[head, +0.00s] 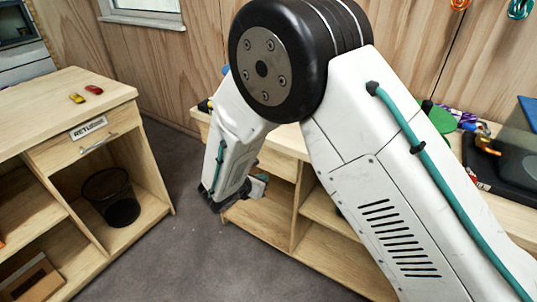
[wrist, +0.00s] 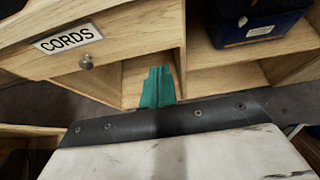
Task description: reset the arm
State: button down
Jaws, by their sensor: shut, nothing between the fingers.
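My gripper (wrist: 157,88) shows in the wrist view as two teal fingers pressed together, shut and empty. They point at the open lower part of a wooden unit, below and right of a drawer (wrist: 105,50) labelled CORDS. In the head view my white arm bends at a big black joint and reaches down to the front of the low wooden unit (head: 311,238). The fingers are hard to make out there. I cannot tell whether they touch the wood.
A wooden counter (head: 45,108) at left bears a red and a yellow small item, with a black wire bin (head: 111,197) in its cubby. Gear lies on the right worktop, partly behind my arm. A dark blue box (wrist: 258,22) sits in a compartment. Grey floor (head: 185,240) lies clear between the units.

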jog(key=s+d+r+m+g+h, duration=0.1)
jog(key=s+d+r+m+g, duration=0.4)
jog(key=s+d+r+m, duration=0.5)
jog(key=s+d+r+m+g+h, duration=0.1)
jog(key=s+d+r+m+g, duration=0.5)
jog(key=d, duration=0.6)
jog(key=s+d+r+m+t+y, duration=0.1)
jog(key=s+d+r+m+y, duration=0.3)
jog(key=s, duration=0.5)
jog(key=s+d+r+m+t+y, duration=0.1)
jog(key=s+d+r+m+y, duration=0.2)
jog(key=s+d+r+m, duration=0.4)
notch_tip(320, 180, up, 2)
jog(key=s+m, duration=0.2)
jog(key=m, duration=0.1)
jog(key=shift+y, duration=0.4)
